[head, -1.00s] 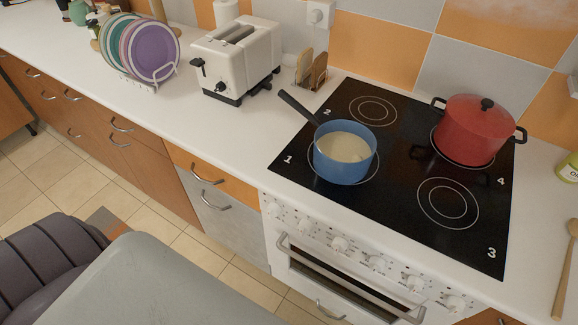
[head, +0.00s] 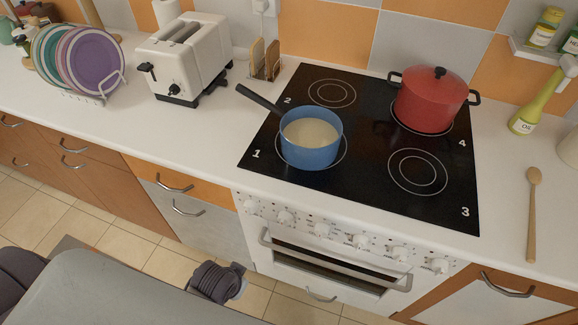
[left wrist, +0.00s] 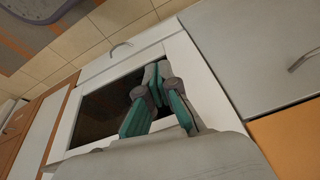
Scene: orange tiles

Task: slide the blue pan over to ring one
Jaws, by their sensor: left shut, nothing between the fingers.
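The blue pan (head: 311,146) stands upright on ring one of the black hob (head: 374,192), at its front left by the printed 1. It holds a pale cream liquid, and its dark handle (head: 258,98) points to the back left over the hob's edge. My left gripper (left wrist: 155,80) shows in the left wrist view with green-sided fingers, shut and empty, in front of the oven door. It is well apart from the pan. My right gripper is in neither view.
A red lidded pot (head: 428,101) stands on ring 4. Rings 2 (head: 332,93) and 3 (head: 418,172) are bare. A white toaster (head: 183,62) and a plate rack stand left of the hob. A wooden spoon (head: 532,215) and an oil bottle (head: 527,110) are at right.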

